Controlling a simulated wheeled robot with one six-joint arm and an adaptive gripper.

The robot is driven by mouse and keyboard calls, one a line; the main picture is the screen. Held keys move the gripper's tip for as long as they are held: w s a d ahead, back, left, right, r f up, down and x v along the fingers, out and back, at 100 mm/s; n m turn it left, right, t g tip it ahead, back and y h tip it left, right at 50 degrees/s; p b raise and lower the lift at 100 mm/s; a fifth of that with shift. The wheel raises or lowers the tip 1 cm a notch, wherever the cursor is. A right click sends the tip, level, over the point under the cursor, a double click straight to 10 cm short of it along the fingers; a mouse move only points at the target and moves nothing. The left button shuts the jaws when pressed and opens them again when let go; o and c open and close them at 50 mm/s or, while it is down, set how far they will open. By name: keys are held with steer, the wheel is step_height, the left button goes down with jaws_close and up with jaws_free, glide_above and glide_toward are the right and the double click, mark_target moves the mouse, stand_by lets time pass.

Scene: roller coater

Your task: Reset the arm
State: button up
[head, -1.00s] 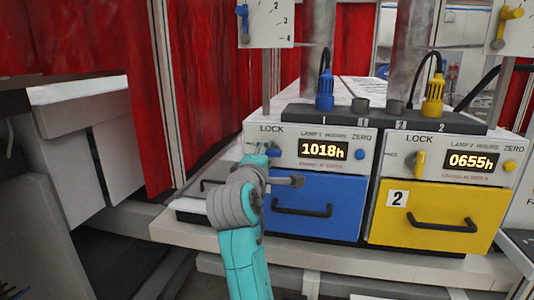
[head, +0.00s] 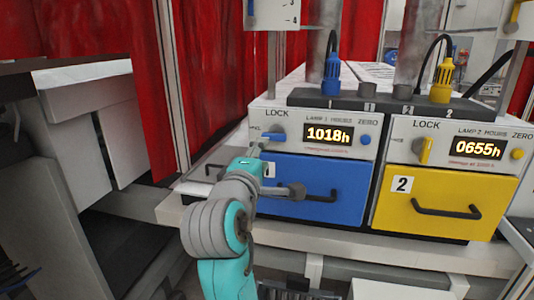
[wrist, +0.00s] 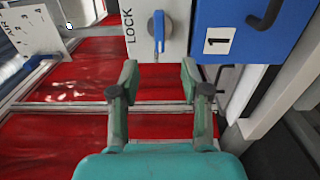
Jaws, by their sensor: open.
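My teal and grey arm (head: 215,230) reaches up toward this panel, in front of the left part of the blue drawer (head: 335,200). The fingers cannot be made out clearly there.
The yellow drawer (head: 450,210) and its lock handle (head: 426,150) are to the right. A pale ledge (head: 400,247) runs below both drawers. Red curtains (head: 100,40) hang behind. A dark-topped cabinet (head: 60,90) stands at the left.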

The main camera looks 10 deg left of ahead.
steer(key=s+d+f+m+y, duration=0.15)
steer(key=d+f, duration=0.25)
steer(key=f, duration=0.6)
steer(key=s+d+f+g, duration=0.1)
steer(key=s+d+f, duration=0.25)
steer(key=f, duration=0.55)
steer(key=s+d+f+m+y, duration=0.15)
steer(key=d+f, duration=0.35)
steer(key=f, duration=0.5)
steer(key=s+d+f+m+g, duration=0.1)
steer(key=s+d+f, duration=0.5)
steer(key=s+f, duration=0.2)
steer(key=s+d+f+m, duration=0.3)
steer(key=s+d, duration=0.1)
steer(key=s, duration=0.5)
steer(key=s+d+f+m, duration=0.3)
steer(key=s+d, duration=0.1)
steer(key=s, duration=0.6)
steer(key=s+d+r+m, duration=0.1)
steer(key=s+m, duration=0.1)
steer(key=s, duration=0.3)
steer(key=s+d+r+m+h, duration=0.1)
steer(key=s+d+r+m, duration=0.1)
steer(key=s, duration=0.4)
steer(key=s+d+r+m+g+h, duration=0.1)
steer(key=s+m, duration=0.2)
steer(key=s, duration=0.3)
steer(key=shift+d+r+m, duration=0.25)
steer(key=shift+d+m, duration=0.05)
steer(key=shift+m, duration=0.1)
